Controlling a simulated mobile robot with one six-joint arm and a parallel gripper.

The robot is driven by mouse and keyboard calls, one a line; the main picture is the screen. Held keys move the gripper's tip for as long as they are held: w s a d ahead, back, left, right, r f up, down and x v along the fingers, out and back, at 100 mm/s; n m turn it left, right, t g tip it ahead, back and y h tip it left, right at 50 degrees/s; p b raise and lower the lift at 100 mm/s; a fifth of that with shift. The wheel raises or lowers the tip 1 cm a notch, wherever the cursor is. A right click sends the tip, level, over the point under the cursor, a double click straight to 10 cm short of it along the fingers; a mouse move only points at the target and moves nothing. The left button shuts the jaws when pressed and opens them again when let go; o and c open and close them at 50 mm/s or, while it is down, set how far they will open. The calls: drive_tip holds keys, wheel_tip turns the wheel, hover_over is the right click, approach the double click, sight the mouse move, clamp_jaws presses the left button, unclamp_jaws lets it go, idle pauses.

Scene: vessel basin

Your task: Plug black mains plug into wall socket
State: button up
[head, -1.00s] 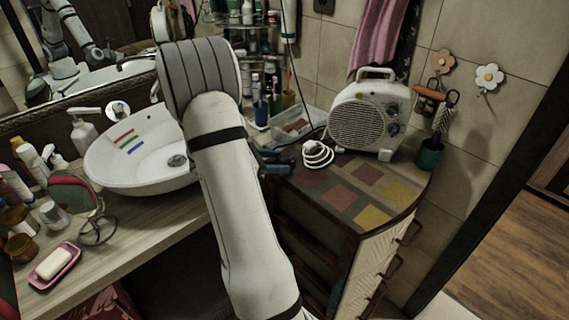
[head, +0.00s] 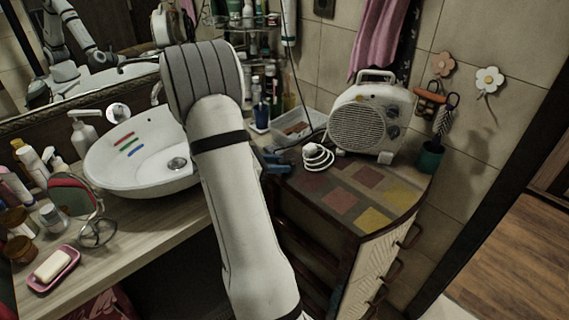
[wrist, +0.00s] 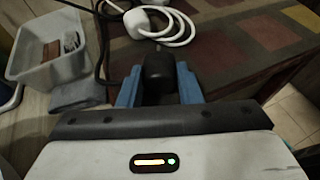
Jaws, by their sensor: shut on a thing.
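The black mains plug (wrist: 158,72) is between the blue fingers of my gripper (wrist: 158,84) in the wrist view. The gripper is shut on it, and the plug's far end points away from the wrist. In the head view my arm hides most of the gripper (head: 277,164); only blue finger parts show by the cabinet's left edge. The plug cannot be made out there. A dark wall socket (head: 324,7) is at the top edge of the head view, on the tiles, well above and apart from my gripper. Its openings are not visible.
A white coiled cable (head: 318,158) lies on the patchwork-topped cabinet (head: 338,201) beside a heater (head: 362,126). A clear bin (head: 299,126) stands behind the gripper. Shelves with bottles (head: 247,45) and a hanging dark cable (head: 290,65) are near the wall. The basin (head: 140,175) is left.

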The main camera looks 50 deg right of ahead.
idle(0.4)
drive_tip(key=shift+r+p, duration=2.6)
drive_tip(key=shift+r, duration=0.95)
drive_tip(key=shift+f, duration=0.1)
